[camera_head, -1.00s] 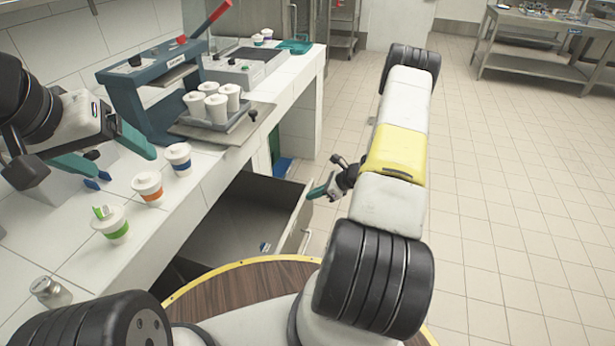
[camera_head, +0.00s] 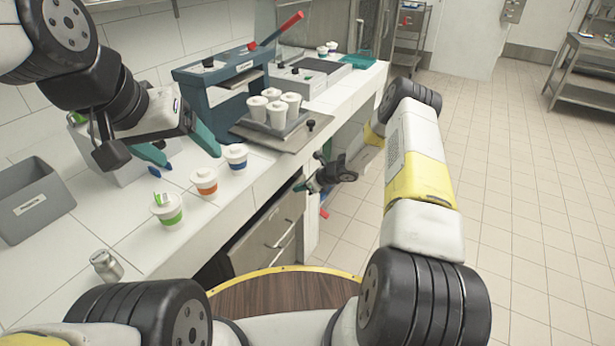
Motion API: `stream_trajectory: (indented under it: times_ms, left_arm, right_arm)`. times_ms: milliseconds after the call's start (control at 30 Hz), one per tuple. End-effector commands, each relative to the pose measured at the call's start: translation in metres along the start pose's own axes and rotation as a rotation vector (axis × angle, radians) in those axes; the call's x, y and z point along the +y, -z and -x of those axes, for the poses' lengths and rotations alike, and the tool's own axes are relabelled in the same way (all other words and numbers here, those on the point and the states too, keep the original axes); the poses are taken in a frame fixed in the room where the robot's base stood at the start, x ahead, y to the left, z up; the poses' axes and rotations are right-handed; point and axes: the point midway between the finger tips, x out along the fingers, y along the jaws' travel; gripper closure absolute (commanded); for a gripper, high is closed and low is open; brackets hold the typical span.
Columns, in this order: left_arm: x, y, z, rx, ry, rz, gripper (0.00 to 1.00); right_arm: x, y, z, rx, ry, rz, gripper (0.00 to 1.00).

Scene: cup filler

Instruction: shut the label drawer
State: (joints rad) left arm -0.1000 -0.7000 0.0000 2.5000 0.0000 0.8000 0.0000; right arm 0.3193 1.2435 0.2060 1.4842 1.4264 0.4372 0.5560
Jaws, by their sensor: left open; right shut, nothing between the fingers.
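The label drawer (camera_head: 262,236) sits under the counter. A metal handle (camera_head: 283,236) is on the front. My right gripper (camera_head: 301,187) is shut and empty, near the drawer's far upper corner; contact is unclear. My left gripper (camera_head: 184,153) is open and empty, above the counter behind the lidded cups.
On the counter stand green- (camera_head: 168,211), orange- (camera_head: 204,182) and blue-banded (camera_head: 236,157) cups, a metal canister (camera_head: 106,265), a grey bin (camera_head: 30,200) and the blue filler machine (camera_head: 222,90) with several white cups (camera_head: 274,107).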

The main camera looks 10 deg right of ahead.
Motion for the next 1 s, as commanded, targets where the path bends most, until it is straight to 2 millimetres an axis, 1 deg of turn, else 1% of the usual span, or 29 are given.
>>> stream_trajectory:
  times_ms: [33,133,400,800,1000]
  left_arm:
    - [0.0,0.0,0.0,0.0,0.0,0.0,0.21]
    - [0.0,0.0,0.0,0.0,0.0,0.0,0.21]
    - [0.0,0.0,0.0,0.0,0.0,0.0,0.21]
    - [0.0,0.0,0.0,0.0,0.0,0.0,0.21]
    - [0.0,0.0,0.0,0.0,0.0,0.0,0.21]
  right_arm:
    - [0.001,-0.003,-0.006,0.002,-0.001,0.001,1.0]
    - [0.001,-0.009,-0.012,0.002,-0.002,0.002,1.0]
    - [0.001,-0.015,-0.018,0.002,-0.001,0.0,1.0]
    - [0.0,-0.013,-0.017,0.002,-0.001,0.0,1.0]
    - [-0.007,-0.002,-0.004,0.002,-0.002,0.002,1.0]
